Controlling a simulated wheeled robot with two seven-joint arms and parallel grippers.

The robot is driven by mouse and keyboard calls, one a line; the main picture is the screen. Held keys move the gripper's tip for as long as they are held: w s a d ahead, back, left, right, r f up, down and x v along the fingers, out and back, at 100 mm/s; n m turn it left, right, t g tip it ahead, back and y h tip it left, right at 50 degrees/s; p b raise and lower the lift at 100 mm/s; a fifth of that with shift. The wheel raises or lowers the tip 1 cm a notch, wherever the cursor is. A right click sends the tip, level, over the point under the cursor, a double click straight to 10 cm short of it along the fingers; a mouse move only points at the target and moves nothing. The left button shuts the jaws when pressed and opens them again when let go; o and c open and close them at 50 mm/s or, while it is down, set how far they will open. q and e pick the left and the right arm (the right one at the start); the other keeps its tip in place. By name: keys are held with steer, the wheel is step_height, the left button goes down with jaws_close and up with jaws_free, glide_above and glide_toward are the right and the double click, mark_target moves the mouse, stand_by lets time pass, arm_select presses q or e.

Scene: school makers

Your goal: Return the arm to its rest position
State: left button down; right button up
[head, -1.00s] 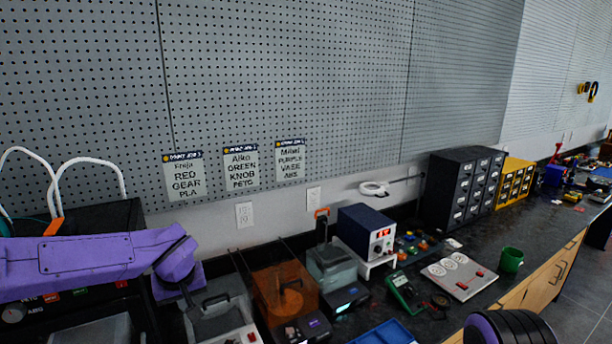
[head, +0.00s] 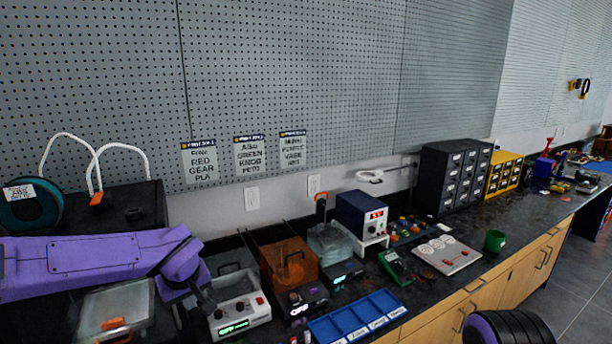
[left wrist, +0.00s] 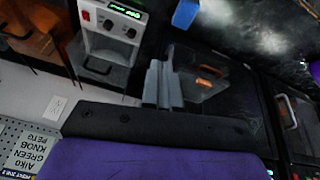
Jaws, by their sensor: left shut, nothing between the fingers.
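My left arm (head: 90,262) is purple and reaches in from the left in the head view, over the left end of the bench. Its gripper (head: 192,308) points down beside a white-fronted machine with a green display (head: 238,318). In the left wrist view the grey fingers (left wrist: 161,85) are together with nothing between them. They appear in front of a clear-lidded box (left wrist: 200,78); I cannot tell whether they touch it. A purple and black part of mine shows at the bottom right of the head view. My right gripper is not in view.
An orange clear-walled box (head: 288,262), a blue compartment tray (head: 358,318), a power supply (head: 362,218) and a green mug (head: 494,241) stand along the dark bench. A teal spool (head: 30,205) is at the far left. Drawer cabinets (head: 455,180) stand farther right. The floor (head: 585,270) is clear.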

arm_select(q)
steer(key=s+a+f+n+t+y+b, duration=0.15)
steer(key=s+f, duration=0.25)
steer(key=f, duration=0.5)
steer(key=s+f+n+t+y+b, duration=0.1)
steer(key=s+f+b, duration=0.25)
steer(key=f, duration=0.55)
steer(key=s+a+f+n+t+y+b, duration=0.1)
steer(key=s+f+n, duration=0.1)
steer(key=s+f, duration=0.5)
steer(key=s+a+f+m+g+h+b, duration=0.2)
steer(key=s+f+m+g+b, duration=0.2)
steer(key=s+f, duration=1.4)
steer(key=s+m+b, duration=0.1)
steer(key=s+b, duration=0.1)
steer(key=s, duration=0.1)
steer(key=shift+s+f, duration=0.3)
steer(key=shift+m, duration=0.25)
